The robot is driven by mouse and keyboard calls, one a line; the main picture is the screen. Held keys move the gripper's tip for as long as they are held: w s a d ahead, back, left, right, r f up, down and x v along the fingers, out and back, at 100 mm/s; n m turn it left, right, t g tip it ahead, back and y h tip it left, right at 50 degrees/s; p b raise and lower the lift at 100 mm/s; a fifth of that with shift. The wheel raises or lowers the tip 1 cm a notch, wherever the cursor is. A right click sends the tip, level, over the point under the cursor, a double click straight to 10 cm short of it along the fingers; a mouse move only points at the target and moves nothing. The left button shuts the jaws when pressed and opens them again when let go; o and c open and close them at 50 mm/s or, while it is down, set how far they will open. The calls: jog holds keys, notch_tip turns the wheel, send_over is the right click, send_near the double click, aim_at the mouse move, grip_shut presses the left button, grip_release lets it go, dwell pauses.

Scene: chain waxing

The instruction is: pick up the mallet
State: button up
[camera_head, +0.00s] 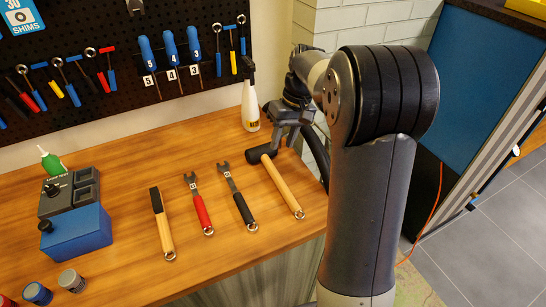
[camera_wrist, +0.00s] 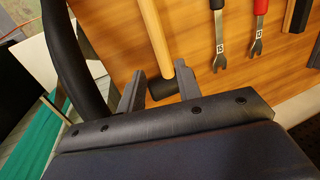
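The mallet lies on the wooden workbench, its black head (camera_head: 258,154) toward the wall and its pale wooden handle (camera_head: 283,185) running toward the bench's front edge. My gripper (camera_head: 281,142) is at the head end of the mallet. In the wrist view my gripper (camera_wrist: 160,67) is open, with one dark finger on each side of the wooden handle (camera_wrist: 156,32), close to the head. The black head (camera_wrist: 163,89) shows between the fingers and is partly hidden by them. I cannot tell whether the fingers touch the mallet.
Left of the mallet lie a black-handled tool (camera_head: 242,208), a red-handled tool (camera_head: 202,212) and a wooden-handled tool (camera_head: 163,230). A white spray bottle (camera_head: 250,107) stands behind the mallet. A blue and grey device (camera_head: 76,228) sits at left. The pegboard (camera_head: 110,20) of tools is behind.

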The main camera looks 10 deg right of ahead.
aim_at(275, 169)
jog(key=p+x, duration=0.1)
jog(key=x, duration=0.9)
jog(key=shift+s+d, duration=0.1)
jog(key=shift+s, duration=0.05)
jog(key=shift+c, duration=0.5)
grip_shut()
